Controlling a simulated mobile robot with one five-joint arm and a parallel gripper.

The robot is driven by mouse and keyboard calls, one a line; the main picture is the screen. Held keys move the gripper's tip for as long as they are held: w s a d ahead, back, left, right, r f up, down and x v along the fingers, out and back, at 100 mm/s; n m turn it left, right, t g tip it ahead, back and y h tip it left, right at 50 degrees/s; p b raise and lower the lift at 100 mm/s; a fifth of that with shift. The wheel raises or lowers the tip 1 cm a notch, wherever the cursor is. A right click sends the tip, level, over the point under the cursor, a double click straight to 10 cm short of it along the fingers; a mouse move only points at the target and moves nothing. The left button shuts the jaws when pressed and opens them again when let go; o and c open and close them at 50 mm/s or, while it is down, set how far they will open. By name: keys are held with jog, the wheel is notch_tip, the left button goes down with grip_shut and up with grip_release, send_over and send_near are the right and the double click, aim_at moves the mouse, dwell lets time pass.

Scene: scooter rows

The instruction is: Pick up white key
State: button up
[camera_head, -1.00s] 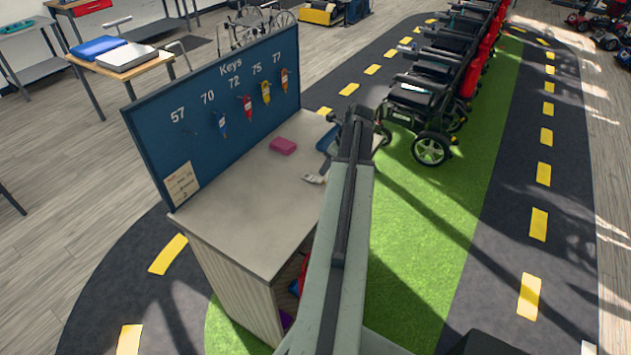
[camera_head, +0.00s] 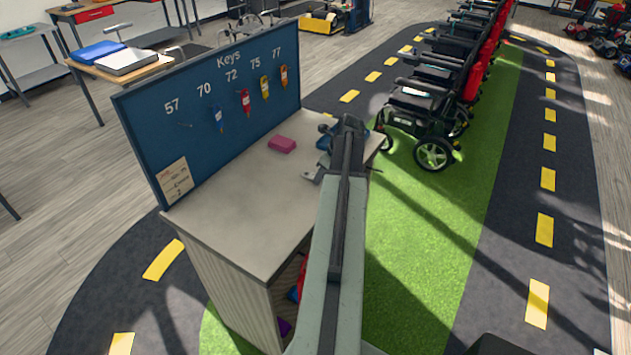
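A small pale grey-white piece (camera_head: 312,174) shows on the counter (camera_head: 232,225) at the left edge of my arm. It is partly hidden, and I cannot tell whether it is the white key or part of my gripper. My arm reaches over the counter and hides most of my gripper, so its fingers cannot be made out clearly. The blue key board (camera_head: 215,100) stands along the counter's back left. Its hook under 57 (camera_head: 185,125) holds no key. Blue (camera_head: 219,119), red (camera_head: 245,102), yellow (camera_head: 265,88) and orange (camera_head: 284,77) keys hang under the other numbers.
A pink block (camera_head: 282,145) and a blue item (camera_head: 325,139) lie on the counter. A row of wheelchairs (camera_head: 425,115) stands on the green strip (camera_head: 425,240) to the right. A table (camera_head: 140,68) is behind the board. The counter's front left is clear.

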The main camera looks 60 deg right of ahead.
grip_shut()
jog(key=shift+r+p, duration=0.65)
notch_tip(320, 180, up, 3)
jog(key=p, duration=0.3)
jog(key=shift+s, duration=0.15)
jog(key=s+a, duration=0.2)
jog(key=s, duration=0.5)
jog(key=s+a, duration=0.2)
jog(key=s, duration=0.6)
jog(key=shift+a+r+p, duration=0.25)
jog(key=shift+r+p, duration=0.1)
